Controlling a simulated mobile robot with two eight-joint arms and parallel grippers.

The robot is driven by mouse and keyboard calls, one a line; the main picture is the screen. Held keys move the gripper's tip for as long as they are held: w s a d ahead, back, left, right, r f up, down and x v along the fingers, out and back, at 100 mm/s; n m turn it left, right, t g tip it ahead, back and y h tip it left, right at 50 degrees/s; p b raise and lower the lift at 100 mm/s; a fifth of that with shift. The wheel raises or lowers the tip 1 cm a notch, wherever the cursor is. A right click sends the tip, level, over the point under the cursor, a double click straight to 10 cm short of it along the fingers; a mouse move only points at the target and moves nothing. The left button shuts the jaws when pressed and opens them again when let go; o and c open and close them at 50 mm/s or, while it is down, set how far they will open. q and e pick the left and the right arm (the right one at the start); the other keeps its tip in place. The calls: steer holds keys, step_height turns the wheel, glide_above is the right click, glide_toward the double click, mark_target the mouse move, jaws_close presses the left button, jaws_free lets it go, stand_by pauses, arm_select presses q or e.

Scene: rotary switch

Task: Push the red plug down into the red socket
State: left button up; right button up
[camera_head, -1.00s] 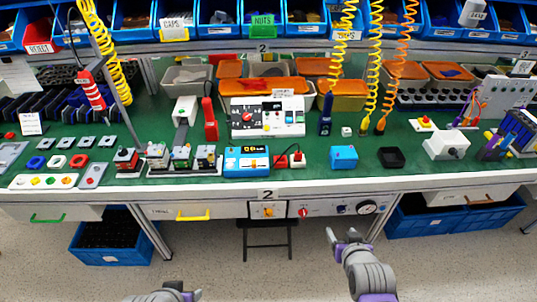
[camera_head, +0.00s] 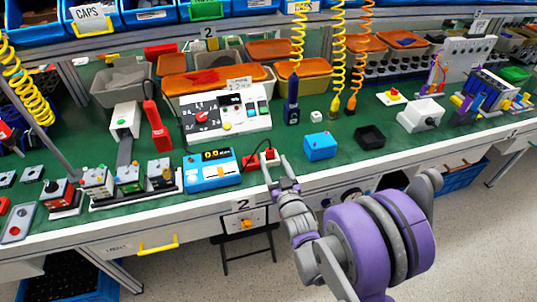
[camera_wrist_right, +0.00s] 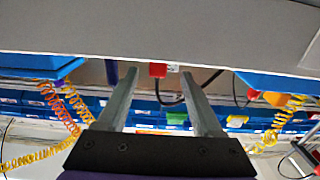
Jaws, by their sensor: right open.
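A red socket piece (camera_head: 251,162) sits near the bench's front edge, just right of the blue meter. A black cable (camera_head: 257,148) arches over it. A red block also shows between my fingers in the right wrist view (camera_wrist_right: 158,70), with a small white part beside it. I cannot tell the plug from the socket at this size. My right gripper (camera_head: 276,166) is open and empty, at the bench's front edge just in front of the red piece. The fingers overlap its right side in the head view. My left gripper is out of view.
The blue meter (camera_head: 212,170) stands left of the red piece. A white control panel (camera_head: 222,115) is behind. The bench's front edge (camera_head: 215,203) runs below the gripper.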

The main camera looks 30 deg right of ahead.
mark_target(271, 153)
steer(key=x, duration=0.5)
steer(key=shift+w+d+r, duration=0.2)
steer(key=shift+w+r, duration=0.1)
steer(key=shift+r, duration=0.05)
jaws_close()
